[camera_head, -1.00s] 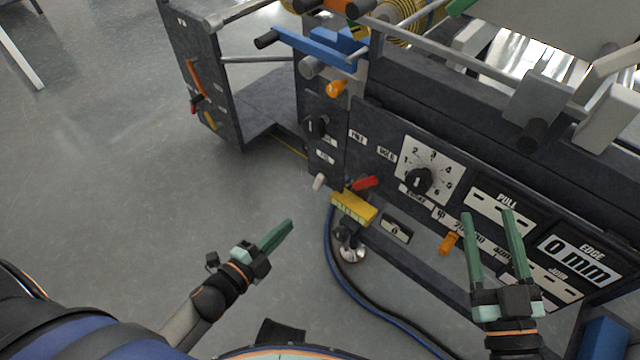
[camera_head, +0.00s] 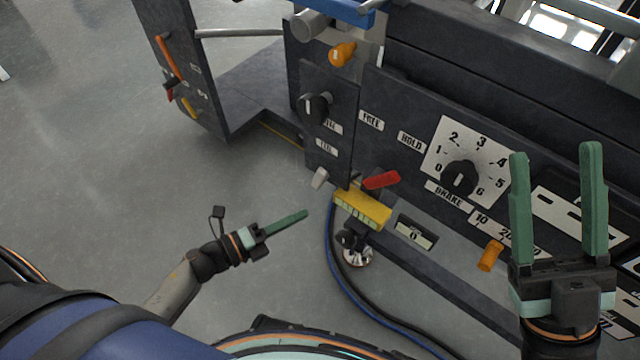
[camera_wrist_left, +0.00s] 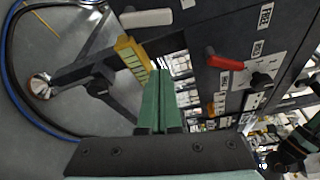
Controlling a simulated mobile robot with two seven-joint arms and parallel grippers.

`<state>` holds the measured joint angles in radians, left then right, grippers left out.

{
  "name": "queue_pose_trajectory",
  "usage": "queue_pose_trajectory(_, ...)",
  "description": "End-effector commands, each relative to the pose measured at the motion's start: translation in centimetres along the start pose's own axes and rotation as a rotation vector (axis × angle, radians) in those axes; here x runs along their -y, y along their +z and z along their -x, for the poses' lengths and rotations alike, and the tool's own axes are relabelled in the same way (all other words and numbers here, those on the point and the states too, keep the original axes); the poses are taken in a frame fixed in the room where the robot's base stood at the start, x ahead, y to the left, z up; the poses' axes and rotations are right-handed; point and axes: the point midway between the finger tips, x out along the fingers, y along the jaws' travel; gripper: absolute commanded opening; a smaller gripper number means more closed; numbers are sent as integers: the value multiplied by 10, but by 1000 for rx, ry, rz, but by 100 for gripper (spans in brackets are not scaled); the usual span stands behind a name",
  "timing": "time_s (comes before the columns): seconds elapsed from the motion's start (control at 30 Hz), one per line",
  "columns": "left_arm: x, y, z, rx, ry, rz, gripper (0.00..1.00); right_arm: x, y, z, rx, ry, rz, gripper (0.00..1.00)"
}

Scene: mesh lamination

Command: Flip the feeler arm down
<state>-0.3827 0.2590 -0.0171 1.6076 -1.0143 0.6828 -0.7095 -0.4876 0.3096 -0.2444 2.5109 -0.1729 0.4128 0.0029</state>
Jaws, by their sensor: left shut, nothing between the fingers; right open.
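My left gripper (camera_head: 304,213) is shut and empty, over the floor just left of the machine's front. In the left wrist view its fingertips (camera_wrist_left: 159,74) point towards a yellow ribbed block (camera_wrist_left: 131,57) and appear close to it. The yellow block (camera_head: 362,208) sits at the panel's lower edge above a black knob. A pale stub lever (camera_head: 319,178) and a red lever (camera_head: 381,180) are just above it; both also show in the left wrist view. No part is readably marked as the feeler arm. My right gripper (camera_head: 555,152) is open and empty before the panel.
The dark machine panel (camera_head: 400,100) carries a numbered brake dial (camera_head: 462,165), a black knob (camera_head: 316,107) and orange knobs (camera_head: 490,255). Blue and black cables (camera_head: 345,292) run along the floor below the yellow block. The floor at left is clear.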

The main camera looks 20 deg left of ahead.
Motion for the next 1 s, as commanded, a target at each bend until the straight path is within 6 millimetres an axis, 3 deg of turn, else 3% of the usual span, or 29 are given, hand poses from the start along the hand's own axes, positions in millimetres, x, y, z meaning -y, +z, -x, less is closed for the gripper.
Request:
queue_pose_trajectory(0.27,0,1,-9,2,-3,0,0,1,2,2,2,0,-3,60)
queue_pose_trajectory(0.73,0,0,-102,2,-5,1,0,9,18,16,14,-7,-4,60)
queue_pose_trajectory(1.0,-1,33,-89,1,0,0,0,12,21,18,17,-12,2,60)
